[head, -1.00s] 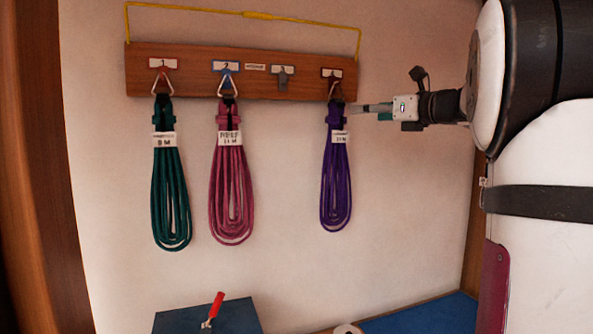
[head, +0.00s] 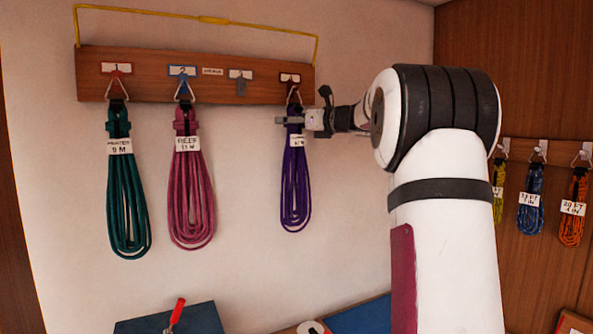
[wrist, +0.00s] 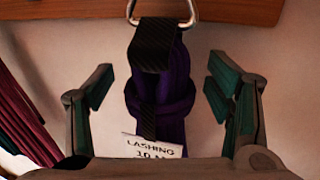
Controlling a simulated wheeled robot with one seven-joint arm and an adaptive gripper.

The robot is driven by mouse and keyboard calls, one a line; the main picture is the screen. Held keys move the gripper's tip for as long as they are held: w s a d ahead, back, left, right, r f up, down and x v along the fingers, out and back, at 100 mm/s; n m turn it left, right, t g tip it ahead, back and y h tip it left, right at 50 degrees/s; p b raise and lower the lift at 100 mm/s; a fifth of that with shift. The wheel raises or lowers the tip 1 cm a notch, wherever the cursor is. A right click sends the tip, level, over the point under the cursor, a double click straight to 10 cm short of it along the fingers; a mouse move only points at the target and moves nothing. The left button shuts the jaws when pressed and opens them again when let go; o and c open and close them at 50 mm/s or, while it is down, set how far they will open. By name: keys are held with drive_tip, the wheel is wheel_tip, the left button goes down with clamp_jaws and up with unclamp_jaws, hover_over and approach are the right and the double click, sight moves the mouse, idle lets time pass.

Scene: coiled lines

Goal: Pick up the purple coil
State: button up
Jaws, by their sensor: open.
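The purple coil (head: 295,185) hangs by a metal ring from the rightmost hook of the wooden rack (head: 140,88). In the wrist view the purple coil (wrist: 176,85) has a dark strap at its top, a knot and a white tag reading "LASHING 10". My gripper (head: 295,120) is at the top of the coil, by the strap and tag. In the wrist view my gripper (wrist: 160,88) is open, with one finger on each side of the coil and a visible gap on both sides. The tag's lower part is hidden behind the gripper body.
A teal coil (head: 128,200) and a pink coil (head: 190,195) hang to the left on the same rack. A hook (head: 241,86) between pink and purple is empty. Several coils, including a blue one (head: 530,212), hang on the right wall. A blue box (head: 195,320) stands below.

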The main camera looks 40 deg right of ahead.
drive_tip(key=shift+w, duration=0.1)
clamp_jaws()
drive_tip(key=shift+r, duration=0.1)
drive_tip(key=shift+r, duration=0.15)
drive_tip(key=shift+r, duration=0.6)
drive_tip(key=s+a+b, duration=0.1)
drive_tip(key=s+a, duration=0.1)
drive_tip(key=s, duration=0.6)
drive_tip(key=s+a+b, duration=0.1)
drive_tip(key=s+a, duration=0.1)
drive_tip(key=s, duration=0.7)
drive_tip(key=shift+s+a, duration=0.25)
drive_tip(key=shift+a, duration=0.05)
